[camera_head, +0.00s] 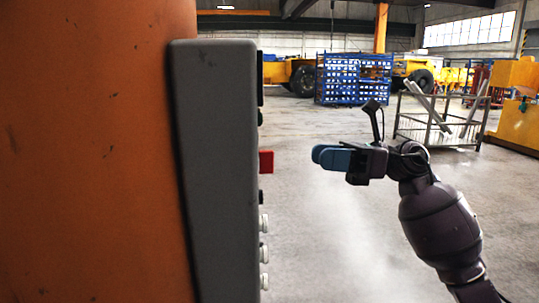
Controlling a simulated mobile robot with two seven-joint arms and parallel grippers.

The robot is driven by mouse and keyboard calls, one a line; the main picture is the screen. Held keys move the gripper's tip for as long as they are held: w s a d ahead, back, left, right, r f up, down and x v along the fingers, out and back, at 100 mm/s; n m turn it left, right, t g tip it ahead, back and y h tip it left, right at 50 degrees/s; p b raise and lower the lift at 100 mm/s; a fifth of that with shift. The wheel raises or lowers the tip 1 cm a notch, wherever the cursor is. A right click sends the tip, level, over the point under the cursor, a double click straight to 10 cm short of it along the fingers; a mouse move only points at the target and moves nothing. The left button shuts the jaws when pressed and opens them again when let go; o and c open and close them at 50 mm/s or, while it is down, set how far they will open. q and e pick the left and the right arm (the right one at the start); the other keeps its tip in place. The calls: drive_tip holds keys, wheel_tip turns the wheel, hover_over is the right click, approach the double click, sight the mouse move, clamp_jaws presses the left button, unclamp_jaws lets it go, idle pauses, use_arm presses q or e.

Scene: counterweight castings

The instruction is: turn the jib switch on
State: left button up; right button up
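A grey control box (218,170) is fixed to an orange column and shows nearly edge-on. Along its right edge stick out a red switch or button (266,161), a dark one below it (262,196), and several pale knobs (264,223) lower down. Which of these is the jib switch I cannot tell; no labels show and the front face is hidden. My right gripper (327,156), with blue fingers pointing left, is to the right of the red part at about its height, apart from it. Its fingers overlap in this view, so their gap is unclear. My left gripper is out of view.
The orange column (90,150) fills the left side. Open concrete floor (330,245) lies beneath my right arm. Farther back stand a wire cage cart (440,132) with long metal pieces, a blue rack (345,80) and yellow machinery.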

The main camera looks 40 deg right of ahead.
sight(272, 151)
drive_tip(key=shift+n+g+h, duration=0.3)
drive_tip(key=shift+n+h, duration=0.2)
drive_tip(key=shift+n, duration=0.3)
drive_tip(key=x, duration=0.3)
drive_tip(key=r+x, duration=0.1)
drive_tip(key=x, duration=0.6)
drive_tip(key=shift+r, duration=0.3)
clamp_jaws()
